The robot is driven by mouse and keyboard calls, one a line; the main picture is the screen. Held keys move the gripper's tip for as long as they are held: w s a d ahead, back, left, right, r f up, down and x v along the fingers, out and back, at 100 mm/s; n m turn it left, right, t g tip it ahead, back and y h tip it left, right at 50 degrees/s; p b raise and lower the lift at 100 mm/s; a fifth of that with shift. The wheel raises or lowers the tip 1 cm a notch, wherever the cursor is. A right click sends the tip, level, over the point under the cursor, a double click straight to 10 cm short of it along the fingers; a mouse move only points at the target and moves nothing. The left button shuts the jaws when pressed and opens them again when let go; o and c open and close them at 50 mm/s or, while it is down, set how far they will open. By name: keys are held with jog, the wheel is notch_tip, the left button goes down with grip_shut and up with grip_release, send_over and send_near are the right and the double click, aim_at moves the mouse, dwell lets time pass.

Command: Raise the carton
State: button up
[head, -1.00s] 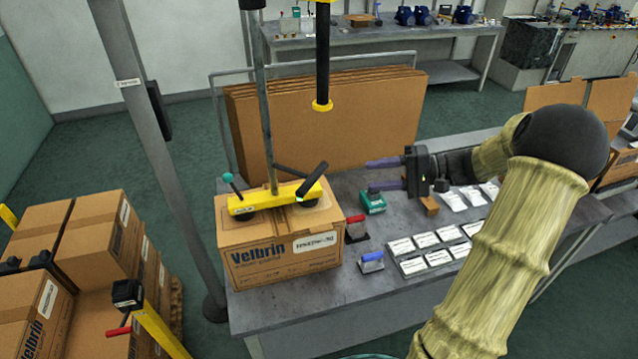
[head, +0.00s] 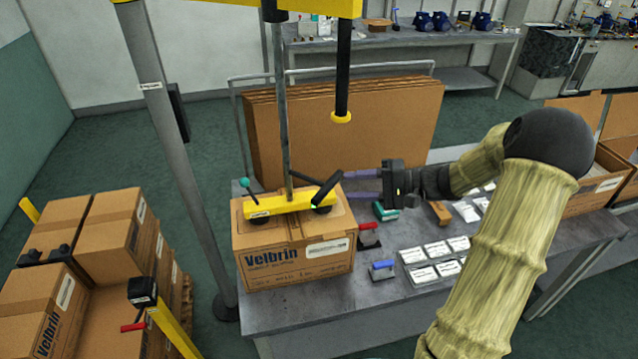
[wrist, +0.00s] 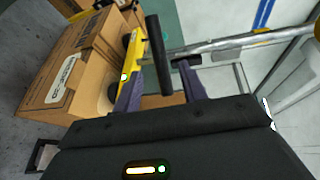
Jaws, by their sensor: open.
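The brown Velbrin carton (head: 300,262) stands on the near left end of the grey bench. A yellow vacuum lifter (head: 290,206) with dark suction cups rests on its top, hung from a grey tube (head: 282,110). The lifter has a black handle (head: 327,188) on its right and a lever with a teal knob (head: 245,183) on its left. My gripper (head: 347,186) is open and empty, its purple fingers pointing left, close by the handle. In the wrist view the black handle (wrist: 157,50) appears between the fingers; whether they touch it is unclear.
A grey post (head: 180,150) stands left of the bench (head: 330,305). A black bar with a yellow end (head: 342,85) hangs behind the handle. Flat cardboard sheets (head: 350,130) stand behind. Clamps, a teal box (head: 385,212) and white packets lie right of the carton.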

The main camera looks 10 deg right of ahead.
aim_at(329, 187)
jog(key=p+x, duration=0.2)
jog(key=x, duration=0.7)
grip_shut()
